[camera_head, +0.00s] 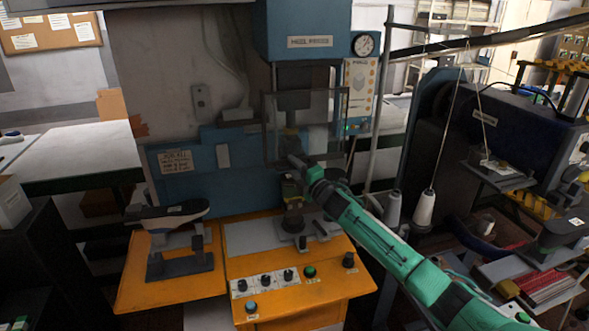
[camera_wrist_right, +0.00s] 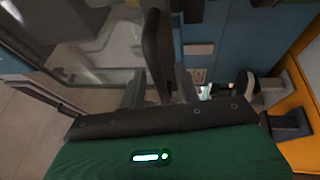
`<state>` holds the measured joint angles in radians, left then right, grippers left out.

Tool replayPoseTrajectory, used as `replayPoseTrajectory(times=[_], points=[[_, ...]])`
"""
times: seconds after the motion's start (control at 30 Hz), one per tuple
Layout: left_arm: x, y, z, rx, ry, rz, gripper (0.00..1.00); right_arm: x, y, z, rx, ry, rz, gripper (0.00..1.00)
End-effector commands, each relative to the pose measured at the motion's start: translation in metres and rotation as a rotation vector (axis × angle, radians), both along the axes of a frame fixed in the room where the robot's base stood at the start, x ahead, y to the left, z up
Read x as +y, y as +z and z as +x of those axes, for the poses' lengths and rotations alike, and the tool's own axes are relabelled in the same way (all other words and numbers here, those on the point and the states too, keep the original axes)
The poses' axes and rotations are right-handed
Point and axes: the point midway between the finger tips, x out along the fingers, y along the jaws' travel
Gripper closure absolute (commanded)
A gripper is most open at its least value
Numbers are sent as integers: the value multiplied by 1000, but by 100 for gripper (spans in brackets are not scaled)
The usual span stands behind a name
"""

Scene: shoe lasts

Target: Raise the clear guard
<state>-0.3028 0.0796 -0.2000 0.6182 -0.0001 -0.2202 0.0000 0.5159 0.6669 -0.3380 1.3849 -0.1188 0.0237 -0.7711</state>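The clear guard (camera_head: 327,118) is a see-through panel with a thin dark frame, hanging at the front of the blue press below its head. It also shows in the right wrist view (camera_wrist_right: 85,62) as a pane with a pale edge. My right gripper (camera_head: 289,158) is at the guard's lower edge. In the wrist view, a dark upright bar (camera_wrist_right: 155,50) stands between the two fingers (camera_wrist_right: 162,88); it looks like part of the guard. Whether the fingers press on it cannot be told. My left gripper is not in view.
The blue press (camera_head: 303,25) has an orange console (camera_head: 290,297) with knobs and buttons. A shoe last on a stand (camera_head: 177,215) is left of it. A dark machine (camera_head: 520,125) and thread cones (camera_head: 425,207) are to the right. A white table (camera_head: 80,153) is at the left.

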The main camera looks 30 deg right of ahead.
Motion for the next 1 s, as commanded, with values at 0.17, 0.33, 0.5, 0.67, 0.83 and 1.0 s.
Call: replayPoseTrajectory(times=[0.17,0.33,0.5,0.67,0.83,1.0], points=[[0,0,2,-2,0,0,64,0,0,0,0,0,0,68],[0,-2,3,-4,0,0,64,0,-2,-3,1,1,0,68],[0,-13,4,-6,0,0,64,-4,-9,-21,2,0,-1,68],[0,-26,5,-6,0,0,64,-8,-15,-49,3,0,-3,68],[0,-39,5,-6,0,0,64,-13,-19,-78,2,1,-2,68],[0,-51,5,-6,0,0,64,-17,-23,-104,2,1,-2,68]])
